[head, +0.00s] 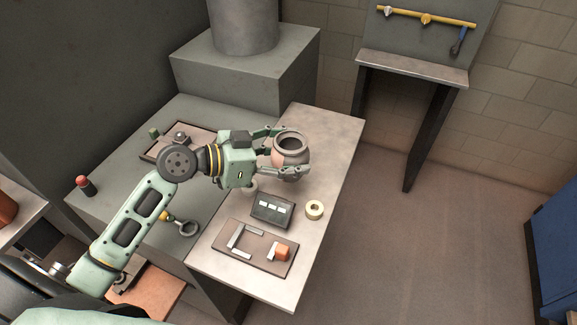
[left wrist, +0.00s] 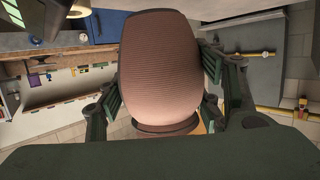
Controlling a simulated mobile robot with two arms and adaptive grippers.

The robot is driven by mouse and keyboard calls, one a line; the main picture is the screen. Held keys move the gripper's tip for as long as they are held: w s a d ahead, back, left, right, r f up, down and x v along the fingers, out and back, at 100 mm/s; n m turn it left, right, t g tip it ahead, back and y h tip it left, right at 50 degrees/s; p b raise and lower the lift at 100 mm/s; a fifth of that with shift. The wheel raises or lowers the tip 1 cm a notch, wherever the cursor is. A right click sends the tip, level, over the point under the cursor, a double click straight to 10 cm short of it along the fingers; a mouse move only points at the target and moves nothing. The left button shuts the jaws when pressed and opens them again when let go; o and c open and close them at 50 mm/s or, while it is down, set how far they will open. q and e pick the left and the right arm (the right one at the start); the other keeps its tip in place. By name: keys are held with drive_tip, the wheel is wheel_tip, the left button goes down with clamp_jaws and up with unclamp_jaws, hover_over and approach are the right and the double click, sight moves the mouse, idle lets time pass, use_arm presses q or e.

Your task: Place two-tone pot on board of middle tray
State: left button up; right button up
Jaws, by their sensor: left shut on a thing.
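The two-tone pot (head: 291,157) is round, with a grey rim and a pinkish-brown body. My left gripper (head: 285,150) is shut around its sides and holds it, mouth up, above the pale worktop. In the left wrist view the pot (left wrist: 168,65) fills the middle between both fingers, its ribbed brown side facing the camera. A brown board (head: 228,262) with pale angle pieces and an orange block lies at the front of the worktop. Another brown tray (head: 148,153) lies behind my arm, partly hidden. I cannot tell which is the middle tray. My right gripper is out of view.
A dark box with pale labels (head: 272,222) and a cream ring (head: 314,210) are on the pale worktop (head: 335,135) near the pot. A red-topped cylinder (head: 86,186) stands at the left. A grey block (head: 255,75) carrying a large cylinder stands behind.

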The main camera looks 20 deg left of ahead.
use_arm(q)
drive_tip(key=shift+a+f, duration=0.15)
drive_tip(key=shift+a, duration=0.1)
drive_tip(key=shift+f, duration=2.15)
drive_tip(key=o, duration=1.4)
